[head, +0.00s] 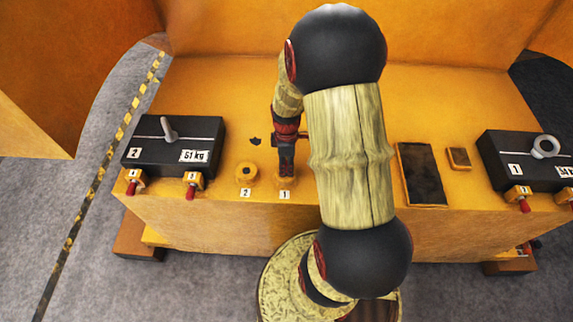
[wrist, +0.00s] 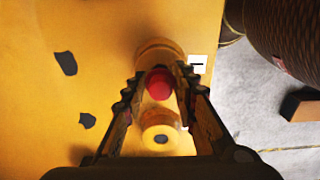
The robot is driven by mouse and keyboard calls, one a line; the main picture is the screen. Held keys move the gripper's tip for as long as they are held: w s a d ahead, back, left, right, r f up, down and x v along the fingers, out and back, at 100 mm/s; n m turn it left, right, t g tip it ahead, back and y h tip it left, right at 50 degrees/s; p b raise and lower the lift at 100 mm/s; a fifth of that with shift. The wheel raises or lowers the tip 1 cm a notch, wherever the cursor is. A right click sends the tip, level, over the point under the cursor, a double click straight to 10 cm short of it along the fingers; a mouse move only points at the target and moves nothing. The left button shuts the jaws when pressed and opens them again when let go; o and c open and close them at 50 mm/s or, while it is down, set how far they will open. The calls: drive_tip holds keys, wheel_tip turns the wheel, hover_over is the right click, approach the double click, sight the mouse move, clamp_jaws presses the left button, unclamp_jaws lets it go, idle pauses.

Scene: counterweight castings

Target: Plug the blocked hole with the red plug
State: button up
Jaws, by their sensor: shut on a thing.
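My gripper (head: 286,172) points down over the front of the orange casting, at the round boss beside label 1 (head: 285,194). In the wrist view its fingers are shut on a red plug (wrist: 160,83), whose round red end shows between the fingertips. The boss by label 1 (wrist: 157,50) is partly hidden behind the plug and fingers; I cannot tell whether the plug is in its hole or above it. A second round boss (head: 246,173), by label 2, stands just left with a dark centre; it also shows in the wrist view (wrist: 161,138).
A black 51 kg block (head: 150,150) with a grey handle sits at left, with red-tipped pins (head: 191,193) before it. Another black block (head: 510,165) sits at right. A dark flat plate (head: 421,175) and a small block (head: 459,158) lie right of my arm.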

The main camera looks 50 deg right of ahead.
drive_tip(key=shift+f, duration=0.15)
drive_tip(key=shift+f+b, duration=0.3)
drive_tip(key=shift+f, duration=0.05)
drive_tip(key=shift+f, duration=0.2)
drive_tip(key=shift+r+p, duration=0.35)
drive_tip(key=shift+r, duration=0.35)
drive_tip(key=shift+f, duration=0.15)
idle(1.6)
drive_tip(key=shift+f, duration=0.35)
drive_tip(key=shift+f+b, duration=0.35)
drive_tip(key=shift+b, duration=0.1)
drive_tip(key=shift+r, duration=0.2)
drive_tip(key=shift+r+p, duration=0.6)
